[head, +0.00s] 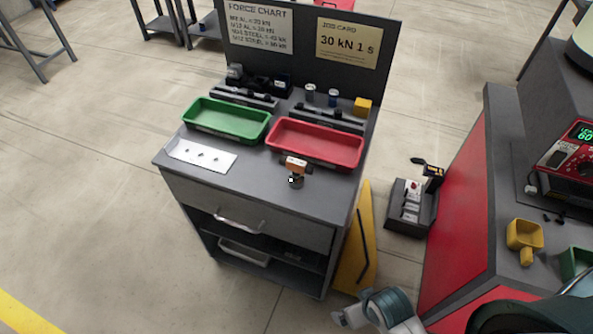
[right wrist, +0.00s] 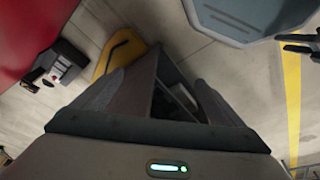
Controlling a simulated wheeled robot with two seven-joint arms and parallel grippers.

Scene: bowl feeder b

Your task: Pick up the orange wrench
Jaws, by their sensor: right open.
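An orange and dark tool (head: 296,164), which I take to be the orange wrench, rests near the front right edge of the grey cabinet top (head: 262,170), in front of the red tray. It looks small here, and its exact shape is unclear. My right gripper (head: 340,318) is low at the bottom of the head view, in front of the cabinet and well apart from the tool. In the right wrist view its two fingers (right wrist: 160,100) are spread with nothing between them. Dark prongs at that view's right edge may be my left gripper (right wrist: 297,43); their state is unclear.
A green tray (head: 262,137) and a red tray (head: 318,160) stand behind the tool. A white plate with holes (head: 182,150) lies left. A yellow panel (head: 357,255) leans at the cabinet's right side. A red bench (head: 462,215) and a floor box (head: 405,215) stand right.

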